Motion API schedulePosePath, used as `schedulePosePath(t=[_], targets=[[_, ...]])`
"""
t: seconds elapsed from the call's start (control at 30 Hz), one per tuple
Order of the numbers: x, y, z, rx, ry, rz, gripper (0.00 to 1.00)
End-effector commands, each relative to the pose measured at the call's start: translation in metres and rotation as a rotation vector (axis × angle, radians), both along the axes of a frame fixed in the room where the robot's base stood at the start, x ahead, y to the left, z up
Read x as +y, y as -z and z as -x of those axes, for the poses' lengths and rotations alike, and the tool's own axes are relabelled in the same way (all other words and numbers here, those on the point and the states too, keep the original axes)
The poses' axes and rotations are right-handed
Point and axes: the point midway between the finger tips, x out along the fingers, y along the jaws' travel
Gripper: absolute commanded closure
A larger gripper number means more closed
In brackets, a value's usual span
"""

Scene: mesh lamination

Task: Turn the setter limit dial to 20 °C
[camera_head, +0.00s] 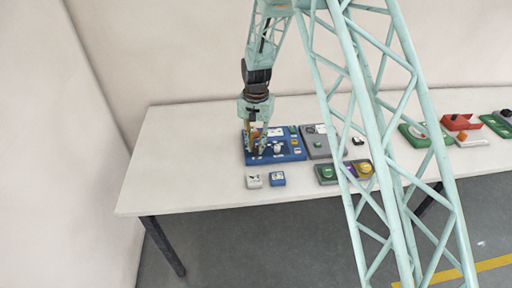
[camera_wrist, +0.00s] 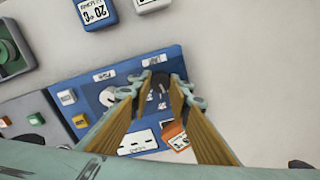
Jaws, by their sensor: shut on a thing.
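The blue setter panel (camera_head: 293,157) lies on the table and fills the middle of the wrist view (camera_wrist: 62,84). My gripper (camera_head: 262,151) points down over its left part. In the wrist view, my fingertips (camera_wrist: 157,82) are closed around the setter limit dial (camera_wrist: 157,92), beside a small white label. The dial is mostly hidden between the fingers, and I cannot read its setting. Another round dial (camera_wrist: 108,96) sits beside it on the panel. A blue block marked 20 °C (camera_wrist: 95,12) lies on the table off the panel; it also shows in the head view (camera_head: 278,178).
A white block (camera_head: 254,181) lies beside the blue block. The table's left part (camera_head: 185,150) is clear.

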Motion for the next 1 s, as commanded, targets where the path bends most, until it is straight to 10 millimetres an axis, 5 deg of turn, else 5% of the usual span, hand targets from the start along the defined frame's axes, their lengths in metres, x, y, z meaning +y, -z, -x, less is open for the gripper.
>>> schedulePosePath(t=[1.0], targets=[[0.0007, 0.0002, 0.0001, 0.000, -0.780, 0.000, 0.93]])
